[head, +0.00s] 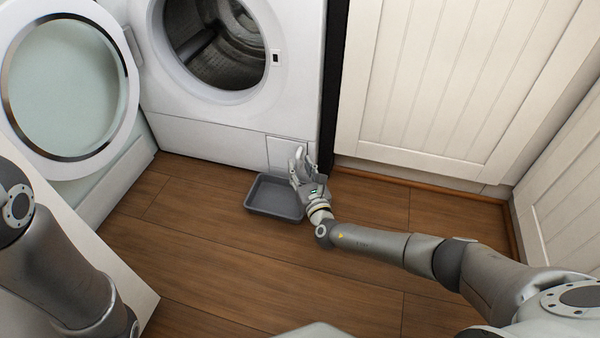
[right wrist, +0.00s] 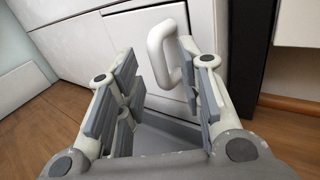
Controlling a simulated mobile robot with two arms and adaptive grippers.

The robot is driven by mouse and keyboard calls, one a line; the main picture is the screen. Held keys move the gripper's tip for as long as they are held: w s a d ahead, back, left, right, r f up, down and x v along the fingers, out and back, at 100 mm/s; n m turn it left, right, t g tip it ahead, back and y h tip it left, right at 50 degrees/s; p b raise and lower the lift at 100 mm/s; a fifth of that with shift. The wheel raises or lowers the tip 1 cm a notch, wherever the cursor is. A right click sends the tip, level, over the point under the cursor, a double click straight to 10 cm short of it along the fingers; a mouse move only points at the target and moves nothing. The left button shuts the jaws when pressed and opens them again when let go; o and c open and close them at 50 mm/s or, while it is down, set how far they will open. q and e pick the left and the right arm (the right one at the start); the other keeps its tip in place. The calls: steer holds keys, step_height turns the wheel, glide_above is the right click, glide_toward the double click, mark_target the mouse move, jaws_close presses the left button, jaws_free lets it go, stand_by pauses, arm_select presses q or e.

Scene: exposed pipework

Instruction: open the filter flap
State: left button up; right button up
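The filter flap (head: 279,149) is a small white panel at the lower right of the washing machine's front; it looks shut and flush. In the right wrist view the flap (right wrist: 138,22) carries a white loop handle (right wrist: 158,58). My right gripper (head: 301,155) is in front of the flap and hides part of it. In the right wrist view its fingers (right wrist: 160,75) are spread, with the handle showing in the gap between them, nearer the right finger. I cannot tell whether that finger touches the handle. My left arm shows at the left edge; its gripper is out of view.
A grey shallow tray (head: 273,212) lies on the wooden floor below the flap, beside my right gripper. The washing machine's round door (head: 66,88) stands open at the left. White cabinets (head: 440,80) close off the right.

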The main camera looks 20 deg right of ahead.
steer(key=shift+w, duration=0.4)
steer(key=shift+c, duration=0.4)
jaws_close()
steer(key=shift+s+a, duration=0.1)
steer(key=shift+a, duration=0.05)
